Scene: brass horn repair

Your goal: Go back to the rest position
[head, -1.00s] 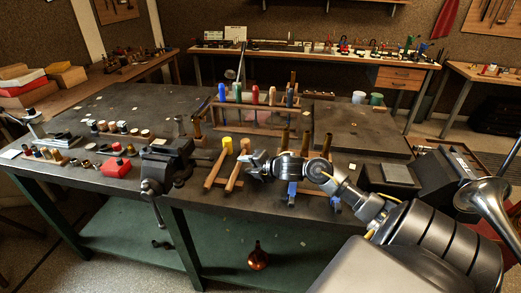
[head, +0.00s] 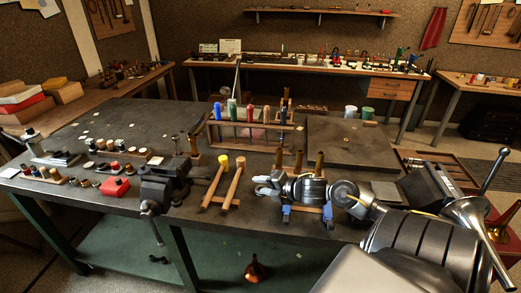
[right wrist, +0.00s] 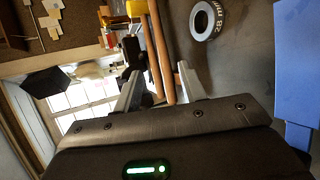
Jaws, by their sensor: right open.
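My right gripper (head: 264,186) is open and empty above the bench, just right of two mallets. One mallet has a yellow head (head: 223,160), the other a tan wooden head (head: 240,161). Both lie apart from the fingers. In the right wrist view the two fingers (right wrist: 158,88) stand apart with nothing held between them. The mallet handles (right wrist: 161,50) show beyond them. My left gripper is in neither view.
A bench vise (head: 166,188) is clamped at the bench's front edge. A wooden tool rack (head: 255,135) with coloured handles stands behind the mallets. Blue blocks (head: 287,217) are by my right wrist. The bench's back left (head: 130,115) is mostly clear.

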